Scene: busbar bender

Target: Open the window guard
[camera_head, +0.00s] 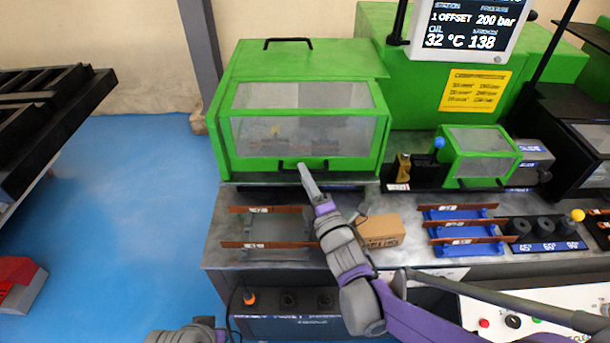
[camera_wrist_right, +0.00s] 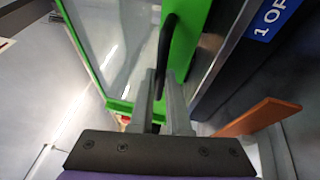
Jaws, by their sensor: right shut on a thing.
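The window guard is a green-framed clear panel (camera_head: 262,133) on the front of the green machine housing at the left of the bench. It looks closed, its lower edge down near the bench top. A black bar handle (camera_head: 287,165) runs along its lower edge. My right gripper (camera_head: 306,172) reaches up to the right part of this handle. In the right wrist view, the fingers of the gripper (camera_wrist_right: 163,88) are shut on the black handle (camera_wrist_right: 167,45), beside the green frame (camera_wrist_right: 188,35). My left gripper is not in view.
A second black handle (camera_head: 288,41) is on top of the housing. A cardboard box (camera_head: 379,231) and racks with copper bars (camera_head: 462,230) lie on the bench. A smaller green guard (camera_head: 480,155) stands right.

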